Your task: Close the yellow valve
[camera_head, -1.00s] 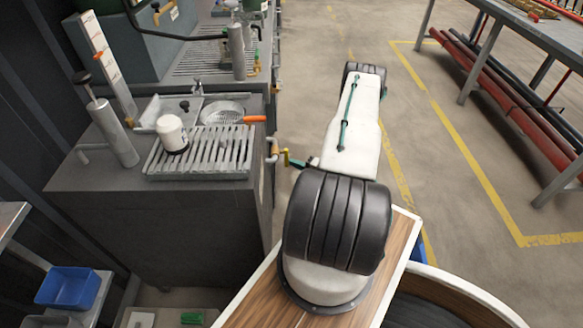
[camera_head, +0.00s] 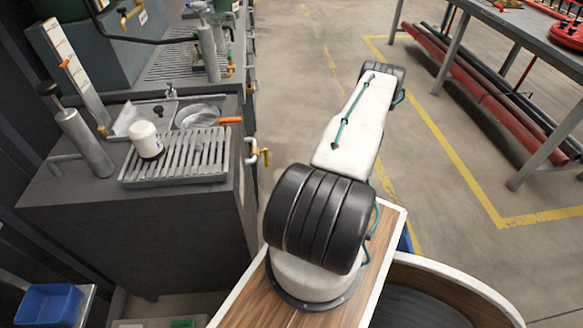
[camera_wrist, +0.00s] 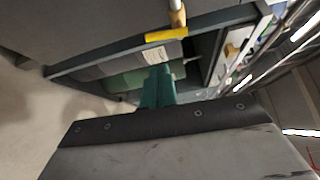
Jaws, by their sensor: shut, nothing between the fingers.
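The yellow valve (camera_head: 265,156) sticks out from the right side of the dark cabinet, on a short brass-coloured pipe. In the wrist view its yellow lever (camera_wrist: 166,34) shows near the top, lying across the lower end of the pipe. My gripper (camera_wrist: 157,86) shows in the wrist view as green fingers, shut and empty. The fingertips lie below the lever in that picture, with a visible space between them. In the head view my gripper is hidden behind my arm.
The dark cabinet (camera_head: 90,225) bears a grey slatted rack (camera_head: 185,160), a white cup (camera_head: 146,139) and a metal cylinder (camera_head: 88,143). A workbench (camera_head: 530,30) with red pipes (camera_head: 465,85) stands at the right. Open floor lies between them.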

